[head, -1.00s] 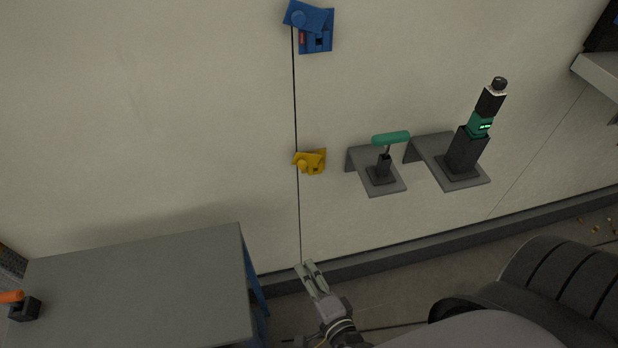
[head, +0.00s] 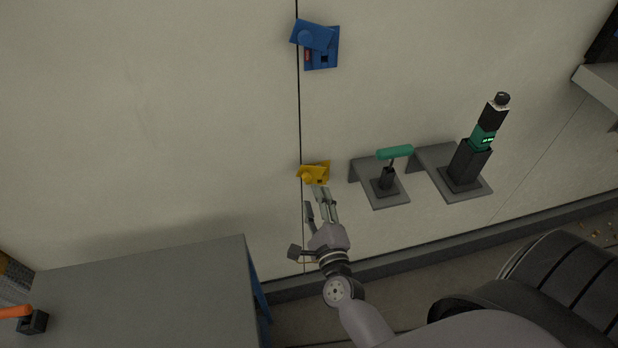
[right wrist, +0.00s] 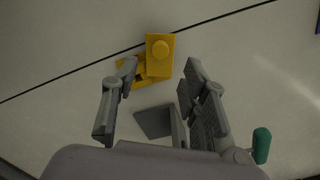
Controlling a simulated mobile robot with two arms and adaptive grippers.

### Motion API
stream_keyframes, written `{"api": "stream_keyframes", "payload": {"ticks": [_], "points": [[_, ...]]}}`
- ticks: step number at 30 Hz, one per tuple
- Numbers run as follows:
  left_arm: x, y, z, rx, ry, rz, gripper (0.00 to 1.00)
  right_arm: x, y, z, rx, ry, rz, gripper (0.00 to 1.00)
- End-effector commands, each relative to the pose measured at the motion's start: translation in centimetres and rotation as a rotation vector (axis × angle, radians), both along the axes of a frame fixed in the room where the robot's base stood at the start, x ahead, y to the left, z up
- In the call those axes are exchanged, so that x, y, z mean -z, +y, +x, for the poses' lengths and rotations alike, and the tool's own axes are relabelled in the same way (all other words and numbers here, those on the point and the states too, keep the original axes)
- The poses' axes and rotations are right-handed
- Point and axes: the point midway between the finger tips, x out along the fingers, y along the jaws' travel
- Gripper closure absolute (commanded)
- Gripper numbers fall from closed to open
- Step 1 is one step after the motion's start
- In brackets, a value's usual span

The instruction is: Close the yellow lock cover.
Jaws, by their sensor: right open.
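The yellow lock cover (head: 311,173) is a small yellow piece with a round knob, mounted on the wall at a dark vertical seam. In the right wrist view the yellow cover (right wrist: 159,56) is turned at an angle over a yellow base plate (right wrist: 132,80), part of which shows beside it. My right gripper (head: 318,198) is just below the lock in the head view. Its fingers (right wrist: 156,85) are spread and empty, with the cover ahead of and between the fingertips; contact cannot be told. My left gripper is not in view.
A blue lock (head: 320,45) with a tilted cover is higher on the same seam. Right of the yellow lock, grey brackets hold a green-handled tool (head: 392,153) and a black-and-green tool (head: 480,137). A grey table (head: 150,295) stands at lower left.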

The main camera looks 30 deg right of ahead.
Motion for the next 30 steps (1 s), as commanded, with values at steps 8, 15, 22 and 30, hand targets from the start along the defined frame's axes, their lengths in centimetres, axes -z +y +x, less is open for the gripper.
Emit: {"api": "stream_keyframes", "payload": {"ticks": [8,15,22,30], "points": [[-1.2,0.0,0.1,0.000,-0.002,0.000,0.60,-0.1,-1.2,4.8,-0.001,-0.001,0.000,0.59],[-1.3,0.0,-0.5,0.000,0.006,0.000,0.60,0.0,-1.6,6.2,-0.001,0.001,-0.001,0.59],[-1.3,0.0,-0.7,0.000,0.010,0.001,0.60,0.0,-1.6,6.2,-0.001,0.001,-0.001,0.59],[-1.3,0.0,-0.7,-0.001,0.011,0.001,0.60,0.0,-1.6,6.2,0.000,0.000,-0.001,0.77]]}}
